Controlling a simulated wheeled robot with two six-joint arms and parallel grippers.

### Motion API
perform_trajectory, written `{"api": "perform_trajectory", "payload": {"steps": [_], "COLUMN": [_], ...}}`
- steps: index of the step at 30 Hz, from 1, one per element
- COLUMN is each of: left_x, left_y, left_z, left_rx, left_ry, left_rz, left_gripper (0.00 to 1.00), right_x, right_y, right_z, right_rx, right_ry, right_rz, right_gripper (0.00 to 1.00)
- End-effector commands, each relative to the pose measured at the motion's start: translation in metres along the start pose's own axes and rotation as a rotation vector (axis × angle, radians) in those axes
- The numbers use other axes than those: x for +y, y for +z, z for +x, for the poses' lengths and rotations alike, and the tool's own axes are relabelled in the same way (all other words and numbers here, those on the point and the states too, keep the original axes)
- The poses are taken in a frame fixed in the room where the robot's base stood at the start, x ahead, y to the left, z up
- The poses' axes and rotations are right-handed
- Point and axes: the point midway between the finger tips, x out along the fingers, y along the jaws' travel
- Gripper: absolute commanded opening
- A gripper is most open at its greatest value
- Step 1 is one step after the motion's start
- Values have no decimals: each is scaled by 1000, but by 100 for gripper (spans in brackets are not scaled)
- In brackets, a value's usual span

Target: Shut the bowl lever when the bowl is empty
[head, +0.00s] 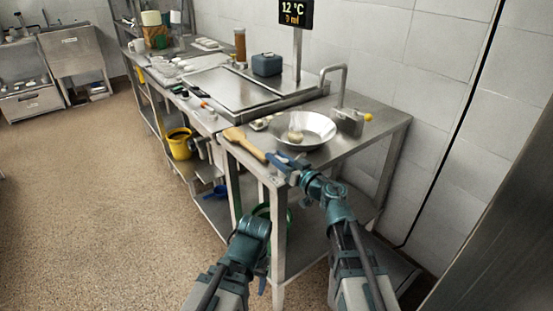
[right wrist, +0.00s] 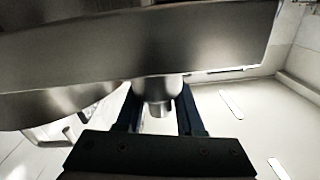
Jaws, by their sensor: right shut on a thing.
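A wide metal bowl (head: 318,126) sits at the near end of the steel counter, under a bent metal spout (head: 333,72). A small pale shape (head: 295,132) shows inside it; I cannot tell what it is. My right gripper (head: 280,160) is at the counter's front edge, just in front of the bowl. In the right wrist view its fingers (right wrist: 158,112) are shut on a short metal stub (right wrist: 158,84) below a metal body; I cannot tell if this is the bowl lever. My left arm (head: 250,235) hangs low before the counter, its fingertips unclear.
A display (head: 296,13) reads 12 °C and 0 ml. A wooden-headed tool (head: 245,143) lies left of my right gripper. A metal block with a yellow knob (head: 367,117) stands right of the bowl. A yellow bucket (head: 178,145) is lower left. The floor at left is clear.

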Motion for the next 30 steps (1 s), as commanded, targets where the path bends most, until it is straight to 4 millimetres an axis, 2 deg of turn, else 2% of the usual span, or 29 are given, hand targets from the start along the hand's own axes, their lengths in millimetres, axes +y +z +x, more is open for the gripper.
{"api": "perform_trajectory", "payload": {"steps": [17,18,22,23,30], "left_x": [0,0,0,0,0], "left_y": [0,0,0,0,0], "left_z": [0,0,0,0,0], "left_rx": [0,0,0,0,0], "left_ry": [0,0,0,0,0], "left_rz": [0,0,0,0,0], "left_gripper": [67,67,67,67,67], "right_x": [2,2,2,2,2], "right_y": [0,0,0,0,0], "right_z": [0,0,0,0,0], "right_rx": [9,9,9,9,8], "right_ry": [43,43,43,42,41], "right_rz": [0,0,0,0,0], "right_gripper": [0,38,62,66,66]}}
